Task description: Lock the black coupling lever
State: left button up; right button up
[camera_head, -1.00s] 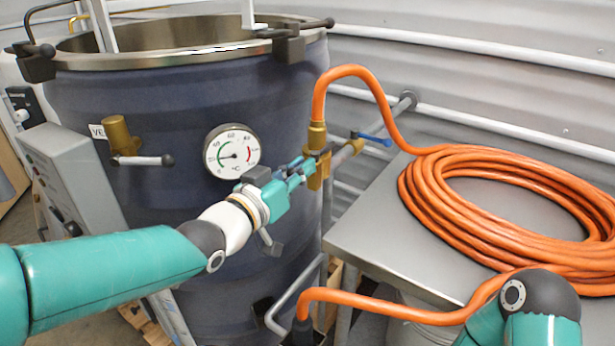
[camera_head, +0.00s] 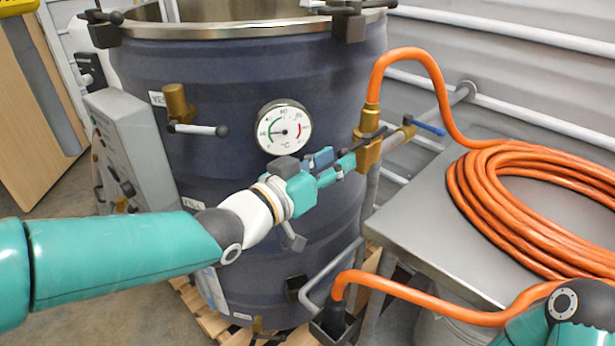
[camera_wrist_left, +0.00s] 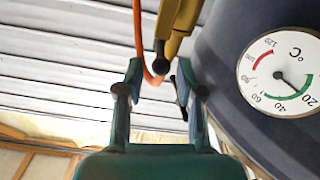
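The brass coupling (camera_head: 369,148) sits at the end of the orange hose, in front of the blue-handled valve on the vessel's pipe. The black lever (camera_head: 373,133) shows as a short dark bar at the coupling's left side. In the left wrist view a dark rounded lever end (camera_wrist_left: 160,63) hangs below the yellow brass coupling (camera_wrist_left: 177,28). My left gripper (camera_head: 345,163) is just left of the coupling. In the wrist view its fingers (camera_wrist_left: 158,82) are apart, with the dark end seen in the gap between them; contact cannot be told. My right gripper is out of view.
The dark blue vessel (camera_head: 270,195) with its dial gauge (camera_head: 284,127) stands close behind my left arm. A coiled orange hose (camera_head: 530,200) lies on the grey metal table (camera_head: 420,215) at right. The blue valve handle (camera_head: 428,127) sticks out beyond the coupling.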

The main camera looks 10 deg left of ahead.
pick_arm(q)
jog(key=v, duration=0.7)
jog(key=shift+s, duration=0.1)
jog(key=shift+a, duration=0.1)
